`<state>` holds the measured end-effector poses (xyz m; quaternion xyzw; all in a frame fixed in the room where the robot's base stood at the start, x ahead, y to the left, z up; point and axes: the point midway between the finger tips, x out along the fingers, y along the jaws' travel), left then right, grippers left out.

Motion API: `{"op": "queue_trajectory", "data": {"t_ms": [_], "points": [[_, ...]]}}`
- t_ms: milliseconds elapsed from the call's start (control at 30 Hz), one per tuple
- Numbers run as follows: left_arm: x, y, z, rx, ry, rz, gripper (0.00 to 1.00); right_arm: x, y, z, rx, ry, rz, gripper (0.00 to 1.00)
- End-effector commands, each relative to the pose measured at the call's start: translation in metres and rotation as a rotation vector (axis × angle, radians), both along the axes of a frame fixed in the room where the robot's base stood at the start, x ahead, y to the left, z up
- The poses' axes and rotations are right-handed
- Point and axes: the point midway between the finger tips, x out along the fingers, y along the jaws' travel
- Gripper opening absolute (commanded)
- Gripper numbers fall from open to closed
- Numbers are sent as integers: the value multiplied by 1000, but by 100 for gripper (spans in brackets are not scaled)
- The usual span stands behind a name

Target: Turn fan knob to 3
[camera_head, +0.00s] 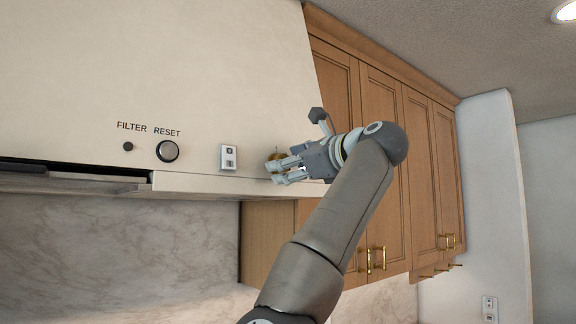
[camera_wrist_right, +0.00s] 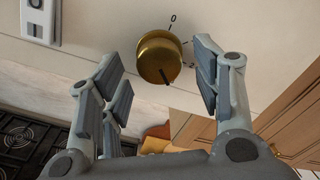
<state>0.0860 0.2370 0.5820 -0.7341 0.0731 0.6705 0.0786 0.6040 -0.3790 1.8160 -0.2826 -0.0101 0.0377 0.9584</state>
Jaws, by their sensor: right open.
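The fan knob (camera_wrist_right: 159,58) is a round brass knob on the cream range hood. In the right wrist view it sits between the spread fingers of my right gripper (camera_wrist_right: 158,88), beyond the fingertips or near them; I cannot tell whether they touch. A "0" mark shows above the knob, and a dark pointer line on it points to the lower right. Other dial marks are partly hidden by the right finger. In the head view my right gripper (camera_head: 272,172) is at the hood's front, covering most of the knob (camera_head: 277,156). My left gripper is not in view.
A white switch plate (camera_head: 228,157) is left of the knob. A black button (camera_head: 167,151) and a small dark button (camera_head: 128,146) sit farther left under "FILTER RESET". Wooden cabinets (camera_head: 385,130) stand to the right. A black stove top (camera_wrist_right: 25,140) lies below.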

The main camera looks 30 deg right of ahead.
Motion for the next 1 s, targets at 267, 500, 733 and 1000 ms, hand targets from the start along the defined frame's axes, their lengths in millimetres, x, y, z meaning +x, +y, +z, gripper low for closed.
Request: {"op": "queue_trajectory", "data": {"t_ms": [267,500,733,1000], "points": [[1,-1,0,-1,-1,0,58,-56,-5,1,1,-5,-3,58],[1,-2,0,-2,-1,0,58,-97,-8,0,1,-2,-1,58],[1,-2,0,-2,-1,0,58,-111,-8,-1,1,1,1,58],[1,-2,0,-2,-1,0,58,-111,-9,-1,1,1,1,58]]}}
